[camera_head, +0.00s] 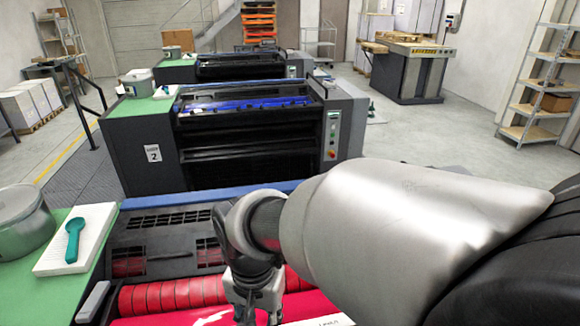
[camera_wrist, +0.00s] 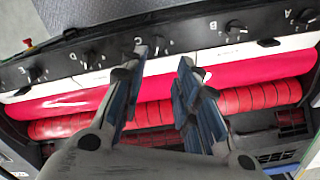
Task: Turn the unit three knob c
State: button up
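In the wrist view a dark panel runs across the top with several small black knobs and white letters. The letter C stands near the left fingertip, and knob c (camera_wrist: 160,44) shows just beyond the gap between the fingers. My gripper (camera_wrist: 163,58) is open and empty, its blue-grey fingers pointing at the panel. I cannot tell how far the tips are from the knob. In the head view my gripper (camera_head: 258,295) hangs over the red rollers of the nearest ink unit (camera_head: 160,240). This unit's number and its knobs are hidden or out of frame there.
Red rollers (camera_wrist: 250,98) and a white strip lie below the panel. A grey tin (camera_head: 22,225) and a white tray (camera_head: 95,225) with a teal tool (camera_head: 74,240) stand at the left. A unit marked 2 (camera_head: 153,154) stands behind.

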notch_tip(320, 180, down, 15)
jog(key=b, duration=0.4)
jog(key=shift+f, duration=0.15)
grip_shut()
